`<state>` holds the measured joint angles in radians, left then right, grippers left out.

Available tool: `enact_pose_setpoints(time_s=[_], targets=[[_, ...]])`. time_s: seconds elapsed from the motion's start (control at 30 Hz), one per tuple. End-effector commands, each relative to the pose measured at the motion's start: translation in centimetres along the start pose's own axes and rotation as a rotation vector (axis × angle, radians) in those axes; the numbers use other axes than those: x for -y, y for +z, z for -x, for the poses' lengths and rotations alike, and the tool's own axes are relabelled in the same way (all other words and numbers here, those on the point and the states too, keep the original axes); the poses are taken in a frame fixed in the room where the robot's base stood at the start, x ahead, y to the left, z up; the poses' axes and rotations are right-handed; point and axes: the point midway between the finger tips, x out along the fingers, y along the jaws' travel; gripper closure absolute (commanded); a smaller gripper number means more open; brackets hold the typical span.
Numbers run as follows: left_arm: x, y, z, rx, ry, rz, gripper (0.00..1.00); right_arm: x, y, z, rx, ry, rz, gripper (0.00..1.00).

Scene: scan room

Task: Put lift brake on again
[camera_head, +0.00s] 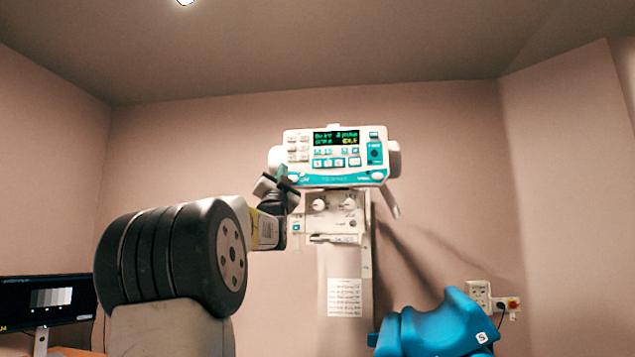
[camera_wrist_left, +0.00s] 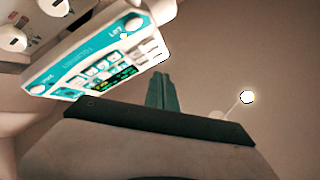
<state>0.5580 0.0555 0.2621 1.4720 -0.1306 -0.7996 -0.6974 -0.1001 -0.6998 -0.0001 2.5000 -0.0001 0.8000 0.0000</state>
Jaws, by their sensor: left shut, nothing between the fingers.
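The control head of the scan unit (camera_head: 335,157) is white and teal, with a lit green display and several buttons. It hangs on the column at the centre of the head view. It also shows tilted at the upper left of the left wrist view (camera_wrist_left: 95,60). Which control is the lift brake I cannot tell. My left gripper (camera_head: 279,180) is by the lower left corner of the control head. Its fingers are shut and empty, and they show beside the panel in the left wrist view (camera_wrist_left: 160,91). Whether they touch the panel I cannot tell. My right gripper is out of view.
Below the control head is a white housing (camera_head: 337,217) with two round knobs, on a column bearing a printed sheet (camera_head: 344,298). A blue curved object (camera_head: 435,325) stands at the lower right. A monitor (camera_head: 45,302) is at the lower left. Wall sockets (camera_head: 480,294) are at the right.

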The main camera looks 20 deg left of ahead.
Motion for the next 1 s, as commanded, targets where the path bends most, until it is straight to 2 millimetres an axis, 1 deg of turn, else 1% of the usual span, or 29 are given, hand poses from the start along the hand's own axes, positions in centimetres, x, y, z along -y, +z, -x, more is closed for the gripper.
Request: enact_pose_setpoints(time_s=[0.13, 0.27, 0.7, 0.83, 1.0], targets=[[-0.2, 0.1, -0.2, 0.001, 0.001, 0.001, 1.00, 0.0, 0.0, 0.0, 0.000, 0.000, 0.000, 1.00], [-0.7, 0.6, -0.8, 0.001, 0.001, 0.003, 1.00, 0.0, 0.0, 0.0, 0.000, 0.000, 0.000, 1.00], [-3.7, 3.6, -5.0, 0.001, 0.001, 0.005, 1.00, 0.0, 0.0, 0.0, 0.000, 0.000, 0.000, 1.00], [-4.2, 4.2, -5.7, 0.001, 0.001, 0.003, 1.00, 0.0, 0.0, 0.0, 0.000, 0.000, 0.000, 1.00], [-4.5, 4.4, -6.1, 0.001, 0.001, 0.001, 1.00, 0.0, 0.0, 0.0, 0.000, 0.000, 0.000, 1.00]])
